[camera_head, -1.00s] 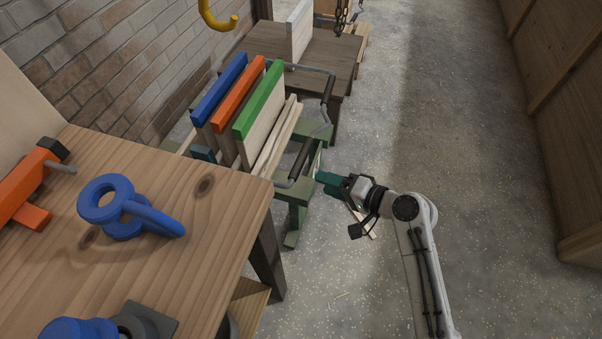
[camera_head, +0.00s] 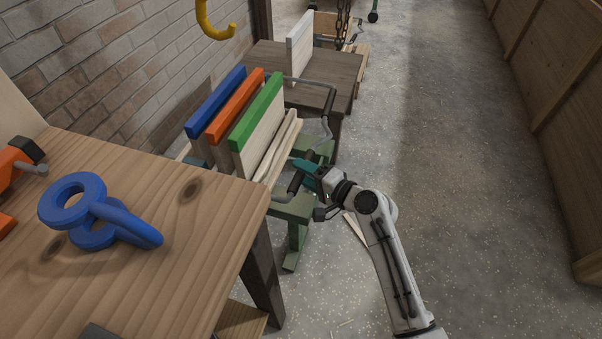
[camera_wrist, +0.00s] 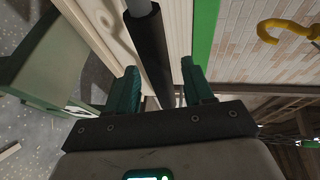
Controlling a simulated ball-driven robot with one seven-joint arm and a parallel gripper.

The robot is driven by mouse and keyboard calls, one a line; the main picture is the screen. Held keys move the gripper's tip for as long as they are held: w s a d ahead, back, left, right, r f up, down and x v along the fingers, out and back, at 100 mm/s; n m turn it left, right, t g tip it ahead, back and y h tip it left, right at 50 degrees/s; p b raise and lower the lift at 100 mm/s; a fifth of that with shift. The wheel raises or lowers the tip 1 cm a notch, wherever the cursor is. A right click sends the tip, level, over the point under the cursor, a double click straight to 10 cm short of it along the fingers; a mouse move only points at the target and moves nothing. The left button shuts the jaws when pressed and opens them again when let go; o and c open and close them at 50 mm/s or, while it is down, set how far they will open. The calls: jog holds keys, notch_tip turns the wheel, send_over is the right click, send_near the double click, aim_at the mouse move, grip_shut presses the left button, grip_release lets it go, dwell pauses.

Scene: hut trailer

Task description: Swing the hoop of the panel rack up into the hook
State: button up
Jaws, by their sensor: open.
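The panel rack (camera_head: 292,207) has a green frame and holds upright panels with blue, orange and green top edges. Its hoop (camera_head: 329,101) is a bent grey bar with dark sleeves, hanging low around the right side of the panels. The yellow hook (camera_head: 207,22) is on the brick wall above and behind the rack; it also shows in the wrist view (camera_wrist: 288,29). My gripper (camera_head: 301,166) is at the hoop's near side. In the wrist view, my open gripper (camera_wrist: 158,76) has a dark sleeve (camera_wrist: 150,50) of the hoop running between its teal fingers.
A wooden bench (camera_head: 190,245) with a blue ringed object (camera_head: 95,212) stands at the near left. A low dark table (camera_head: 325,72) with a white board (camera_head: 300,45) is behind the rack. The floor on the right is clear up to the wooden wall.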

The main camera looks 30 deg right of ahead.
jog(key=shift+w+a+f, duration=0.15)
jog(key=shift+w+a, duration=0.15)
jog(key=shift+w, duration=0.35)
jog(key=shift+c, duration=0.4)
grip_shut()
